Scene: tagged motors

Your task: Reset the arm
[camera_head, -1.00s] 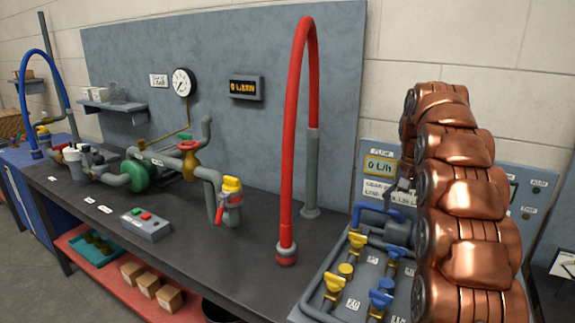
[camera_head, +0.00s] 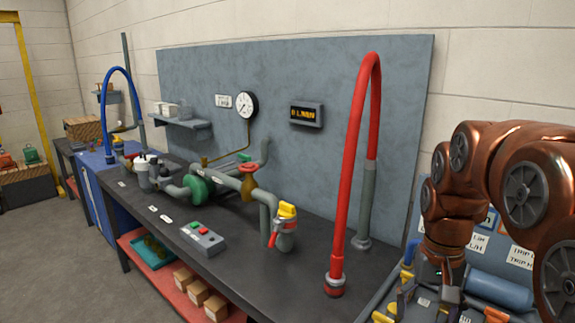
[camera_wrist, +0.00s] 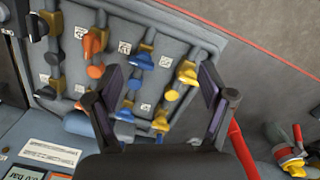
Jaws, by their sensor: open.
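My copper-coloured arm (camera_head: 500,190) is bent at the right of the head view, in front of the blue-grey panel. My gripper (camera_head: 425,298) hangs low below it, partly cut off by the lower edge. In the wrist view my gripper (camera_wrist: 162,88) has its two dark fingers wide apart with nothing between them that it holds. Behind the fingers lies a valve panel (camera_wrist: 120,70) with yellow, blue and orange handles. I cannot tell exactly how far the fingertips are from it.
A dark workbench (camera_head: 235,275) carries a red hose (camera_head: 347,190), a green pump (camera_head: 200,188), a button box (camera_head: 203,238) and a yellow-topped valve (camera_head: 286,212). A blue hose (camera_head: 107,100) stands further left. The floor (camera_head: 60,260) at left is clear.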

